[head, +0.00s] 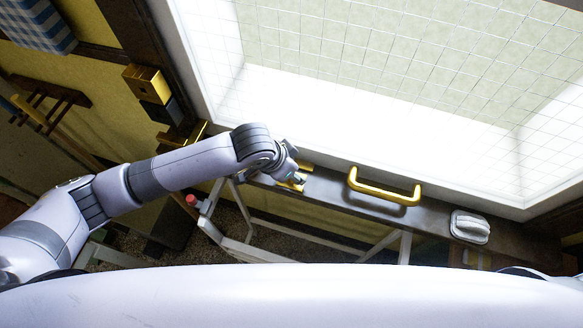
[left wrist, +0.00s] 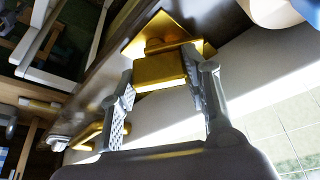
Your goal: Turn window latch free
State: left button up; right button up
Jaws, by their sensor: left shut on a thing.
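The gold window latch (head: 291,186) sits on the dark lower rail of the window frame, left of the middle, and is partly hidden by my gripper in the head view. In the left wrist view the latch (left wrist: 160,71) is a gold block in front of a gold plate. My left gripper (head: 294,177) has its two grey fingers on either side of the block, shut on it. The white-framed window (head: 400,80) with a wire grid fills the upper right of the head view. My right gripper is in neither view.
A gold bar handle (head: 384,189) is on the same rail, right of the latch. A pale grey rounded object (head: 469,227) lies farther right. A white metal frame (head: 236,243) with a red knob (head: 191,199) stands below. A yellow box (head: 147,80) is on the left wall.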

pick_arm(q)
jog(key=n, duration=0.2)
jog(key=n+t+y, duration=0.1)
jog(key=n, duration=0.2)
jog(key=shift+r+y, duration=0.1)
jog(key=shift+y, duration=0.2)
jog(key=shift+w+n, duration=0.1)
jog(key=shift+n, duration=0.3)
jog(key=o, duration=1.2)
jog(key=shift+c, duration=0.2)
jog(key=v, duration=1.2)
jog(key=shift+s, duration=0.2)
jog(key=shift+d, duration=0.1)
